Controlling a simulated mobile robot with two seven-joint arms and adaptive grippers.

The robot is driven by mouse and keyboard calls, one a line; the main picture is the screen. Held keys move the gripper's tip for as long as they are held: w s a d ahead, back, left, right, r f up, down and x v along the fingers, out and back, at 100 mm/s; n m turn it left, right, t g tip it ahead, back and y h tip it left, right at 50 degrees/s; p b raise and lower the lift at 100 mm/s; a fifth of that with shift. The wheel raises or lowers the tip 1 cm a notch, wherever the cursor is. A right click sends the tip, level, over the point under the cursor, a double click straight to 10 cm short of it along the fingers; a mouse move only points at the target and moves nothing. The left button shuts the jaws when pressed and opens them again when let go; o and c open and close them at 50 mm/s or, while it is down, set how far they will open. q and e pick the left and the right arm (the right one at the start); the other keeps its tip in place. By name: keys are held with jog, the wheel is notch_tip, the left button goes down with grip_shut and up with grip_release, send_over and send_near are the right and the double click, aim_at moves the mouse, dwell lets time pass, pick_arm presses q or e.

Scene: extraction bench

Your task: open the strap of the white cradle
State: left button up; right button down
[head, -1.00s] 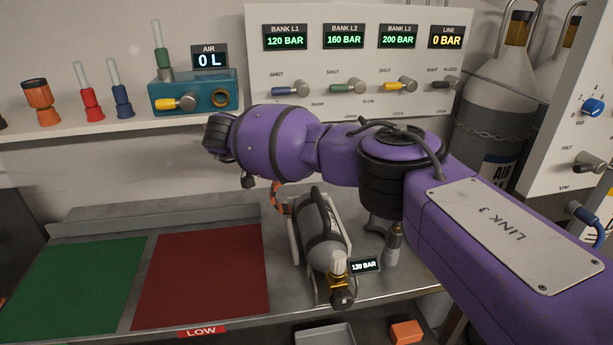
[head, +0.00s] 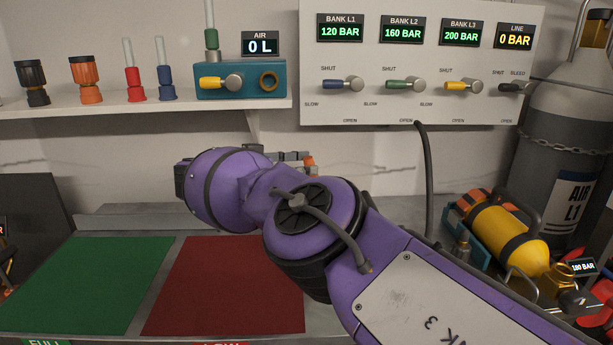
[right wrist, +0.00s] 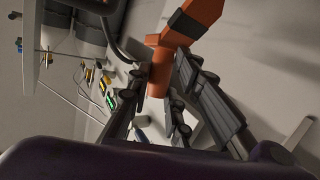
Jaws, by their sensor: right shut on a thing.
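My right gripper (head: 293,159) reaches out past my purple arm, which comes in from the right in the head view. In the right wrist view its two dark fingers (right wrist: 175,100) are shut on an orange strap (right wrist: 200,15) with a dark band. A small bit of orange shows at the fingertips in the head view. The white cradle and its grey cylinder are hidden behind my arm in the head view, so I cannot tell how the strap sits on the cradle. My left gripper is not in view.
A yellow cylinder (head: 507,238) lies in a teal cradle at the right, by a tall grey air bottle (head: 570,130). Green (head: 90,275) and red (head: 225,290) mats lie on the bench. Above are a shelf (head: 120,118) with fittings and a valve panel (head: 410,65).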

jog(key=shift+s+f, duration=0.1)
jog(key=shift+f, duration=0.25)
jog(key=c, duration=1.9)
grip_release()
jog(key=shift+o, duration=1.4)
jog(key=v, duration=0.7)
jog(key=shift+a+r, duration=0.15)
jog(key=shift+a, duration=0.1)
jog(key=shift+s, duration=0.1)
